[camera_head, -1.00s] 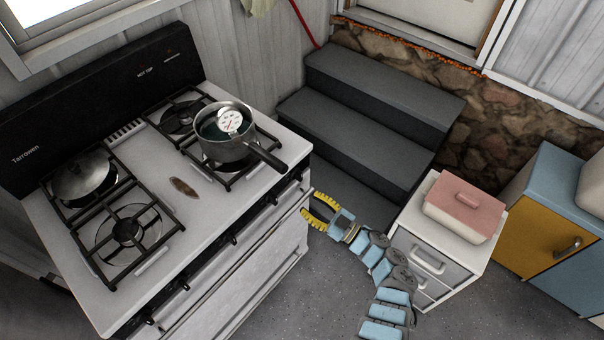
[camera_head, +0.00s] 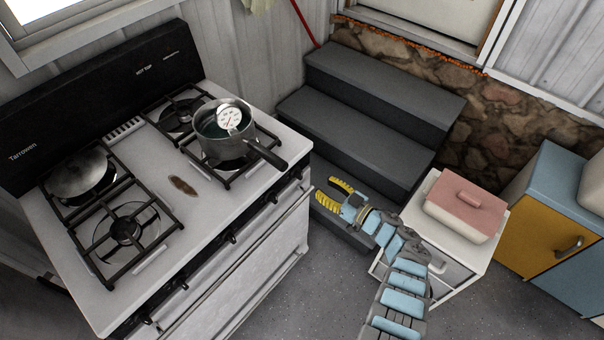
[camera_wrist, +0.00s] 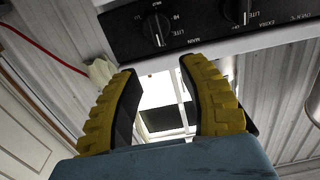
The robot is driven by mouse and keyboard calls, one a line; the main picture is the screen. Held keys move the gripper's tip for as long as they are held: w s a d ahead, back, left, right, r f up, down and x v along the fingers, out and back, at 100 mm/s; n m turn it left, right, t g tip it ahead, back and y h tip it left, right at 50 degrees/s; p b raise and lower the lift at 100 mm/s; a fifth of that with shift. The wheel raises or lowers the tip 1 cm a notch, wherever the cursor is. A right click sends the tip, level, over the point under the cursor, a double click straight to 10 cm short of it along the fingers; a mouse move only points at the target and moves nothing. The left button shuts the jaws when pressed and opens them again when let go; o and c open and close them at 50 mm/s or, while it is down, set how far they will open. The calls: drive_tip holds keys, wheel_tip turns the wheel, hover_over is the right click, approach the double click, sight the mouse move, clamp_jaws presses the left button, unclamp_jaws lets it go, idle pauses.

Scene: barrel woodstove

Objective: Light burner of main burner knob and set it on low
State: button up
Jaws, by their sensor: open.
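My gripper (camera_head: 328,193) is open and empty, to the right of the stove front and apart from it. In the wrist view its two yellow fingers (camera_wrist: 157,66) stand wide apart below the black knob panel (camera_wrist: 205,28). A black knob (camera_wrist: 157,29), with HI and LITE beside it and MAIN printed to its right, sits above the fingertips. A white mark on it points downward in the picture. The stove (camera_head: 188,212) has pot grates on top. A pot with a dial thermometer (camera_head: 222,145) stands on the right grate. I see no clear flame under it.
A second knob (camera_wrist: 238,11), marked LITE and EXTRA, is right of the first. Grey steps (camera_head: 370,108) stand behind my gripper, and a white cabinet with a pink-lidded box (camera_head: 465,210) is to the right.

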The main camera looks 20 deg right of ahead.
sight(302, 172)
drive_tip(key=b+x, duration=0.3)
drive_tip(key=x, duration=0.5)
drive_tip(key=shift+w+f+b, duration=0.1)
drive_tip(key=shift+b, duration=0.25)
drive_tip(key=shift+w+a, duration=0.35)
drive_tip(key=shift+w, duration=0.25)
clamp_jaws()
